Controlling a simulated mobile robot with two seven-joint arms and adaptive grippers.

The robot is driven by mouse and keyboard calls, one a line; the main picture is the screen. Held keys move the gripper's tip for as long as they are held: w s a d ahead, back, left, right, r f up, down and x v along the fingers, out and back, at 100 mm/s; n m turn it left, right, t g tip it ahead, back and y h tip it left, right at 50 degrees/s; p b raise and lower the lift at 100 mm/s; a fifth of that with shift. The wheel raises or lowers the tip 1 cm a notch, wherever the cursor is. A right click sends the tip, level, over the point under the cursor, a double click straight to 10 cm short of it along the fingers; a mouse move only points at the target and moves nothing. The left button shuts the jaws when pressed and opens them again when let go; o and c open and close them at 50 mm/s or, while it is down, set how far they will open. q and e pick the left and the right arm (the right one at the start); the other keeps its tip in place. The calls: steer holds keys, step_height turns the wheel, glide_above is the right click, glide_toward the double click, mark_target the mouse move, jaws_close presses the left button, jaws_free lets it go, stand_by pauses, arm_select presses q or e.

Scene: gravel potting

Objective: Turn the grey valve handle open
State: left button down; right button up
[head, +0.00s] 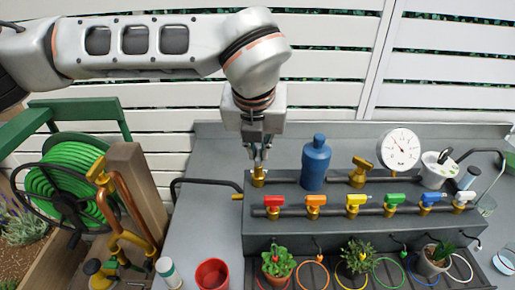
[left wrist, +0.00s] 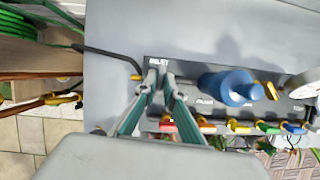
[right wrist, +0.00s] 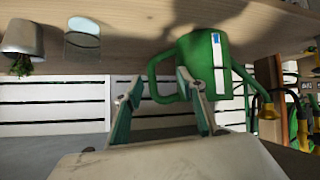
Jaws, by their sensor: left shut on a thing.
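My left gripper (head: 257,160) reaches down onto the brass valve (head: 258,181) at the left end of the grey manifold. Its fingers are shut on the valve's handle. The grey handle is mostly hidden between the fingers, so its angle cannot be told. In the left wrist view, the fingers (left wrist: 160,78) come together near the panel's left end, beside a partly readable label. My right gripper (right wrist: 160,97) shows only in the right wrist view, with its fingers apart and nothing clearly between them.
A blue bottle (head: 315,165) stands just right of the left gripper. A row of valves with coloured handles, including a red one (head: 273,201), runs along the front. A dial gauge (head: 401,149) stands behind. A green watering can (right wrist: 207,65) is beyond the right fingers.

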arm_select(q)
steer(key=shift+n, duration=0.6)
steer(key=c, duration=2.1)
jaws_free()
steer(key=shift+c, duration=0.2)
steer(key=v, duration=1.2)
steer(key=shift+d, duration=0.3)
